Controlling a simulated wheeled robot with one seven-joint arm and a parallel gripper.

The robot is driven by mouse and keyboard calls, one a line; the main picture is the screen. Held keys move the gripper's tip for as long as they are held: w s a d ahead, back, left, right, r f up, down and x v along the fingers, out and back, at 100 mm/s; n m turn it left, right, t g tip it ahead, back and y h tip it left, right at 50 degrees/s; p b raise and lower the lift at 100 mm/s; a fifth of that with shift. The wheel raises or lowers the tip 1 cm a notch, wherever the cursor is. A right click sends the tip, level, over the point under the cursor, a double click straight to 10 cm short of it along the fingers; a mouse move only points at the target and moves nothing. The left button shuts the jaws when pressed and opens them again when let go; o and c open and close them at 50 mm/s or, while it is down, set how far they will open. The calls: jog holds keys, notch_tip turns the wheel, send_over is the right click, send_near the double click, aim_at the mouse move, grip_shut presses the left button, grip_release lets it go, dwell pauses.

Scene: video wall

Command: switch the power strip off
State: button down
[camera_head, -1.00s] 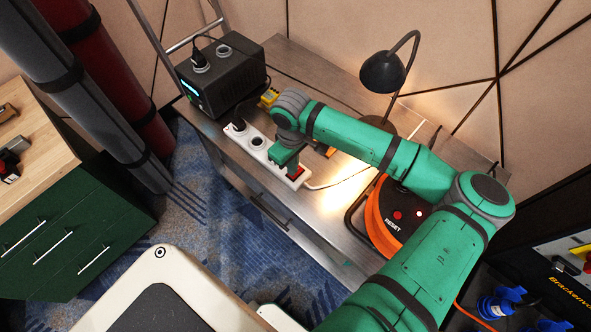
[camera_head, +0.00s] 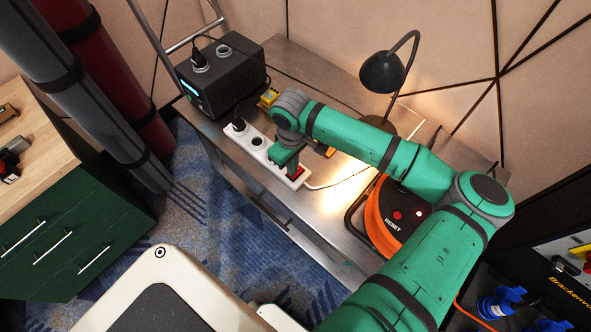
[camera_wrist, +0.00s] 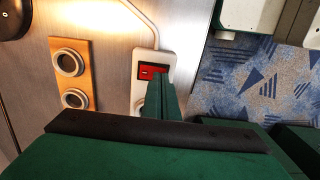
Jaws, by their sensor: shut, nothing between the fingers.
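The white power strip (camera_head: 240,148) lies on the metal bench near its front edge, with a black plug in one socket. Its red switch (camera_head: 296,175) is at the end nearer the lamp's light. In the wrist view the red rocker switch (camera_wrist: 150,72) shows on the end of the strip (camera_wrist: 151,58). My green gripper (camera_head: 288,168) is over that end of the strip, pointing down beside the switch. In the wrist view its shut fingers (camera_wrist: 161,88) overlap the switch's lower right part. Whether they touch the switch cannot be told.
A black power station (camera_head: 222,78) stands at the back left. A lit desk lamp (camera_head: 383,74) and an orange cable reel (camera_head: 385,222) stand to the right. An orange panel with round sockets (camera_wrist: 82,85) lies beside the strip.

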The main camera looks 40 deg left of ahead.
jog(key=shift+f, duration=0.7)
dwell(0.4)
notch_tip(320, 180, up, 7)
dwell(1.0)
dwell(0.5)
